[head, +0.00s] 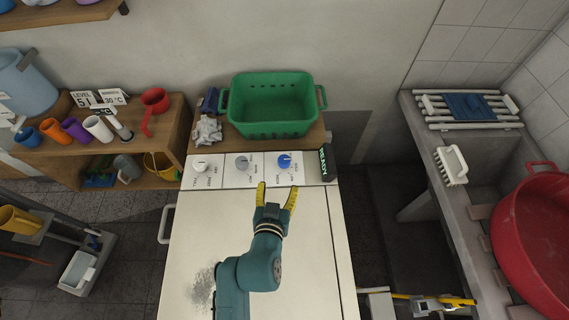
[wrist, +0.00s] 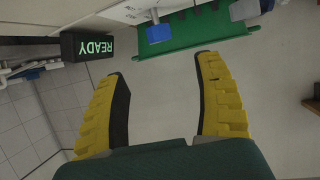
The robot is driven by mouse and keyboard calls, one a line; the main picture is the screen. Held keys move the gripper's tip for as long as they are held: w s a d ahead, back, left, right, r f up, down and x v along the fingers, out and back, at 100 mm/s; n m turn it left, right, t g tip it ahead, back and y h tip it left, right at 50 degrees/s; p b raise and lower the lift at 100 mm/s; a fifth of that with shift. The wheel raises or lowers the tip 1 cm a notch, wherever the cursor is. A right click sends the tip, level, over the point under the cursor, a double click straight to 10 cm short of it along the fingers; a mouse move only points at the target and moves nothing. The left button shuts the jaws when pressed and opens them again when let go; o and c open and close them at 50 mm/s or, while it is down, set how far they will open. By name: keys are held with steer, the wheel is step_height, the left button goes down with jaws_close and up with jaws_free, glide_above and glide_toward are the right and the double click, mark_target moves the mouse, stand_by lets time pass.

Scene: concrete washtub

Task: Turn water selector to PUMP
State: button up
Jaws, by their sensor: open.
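The control panel (head: 225,179) at the back of the white machine top carries three knobs: a white one (head: 201,166), a grey one (head: 242,162) and a blue one (head: 284,161). Their labels are too small to read, so I cannot tell which is the water selector. My gripper (head: 277,187) is open and empty, its yellow fingers pointing toward the blue knob, apart from it. In the wrist view, the blue knob (wrist: 159,33) shows beyond the spread fingertips (wrist: 162,66), and the grey knob (wrist: 243,9) is to the right.
A black box reading READY (head: 327,162) stands right of the blue knob; it also shows in the wrist view (wrist: 88,46). A green basket (head: 273,128) sits behind the panel, with a crumpled grey cloth (head: 208,131) beside it.

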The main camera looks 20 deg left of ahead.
mark_target(283, 164)
steer(key=b+x, duration=0.3)
steer(key=x, duration=1)
steer(key=shift+w+f, duration=0.2)
steer(key=shift+w, duration=0.2)
steer(key=c, duration=1.2)
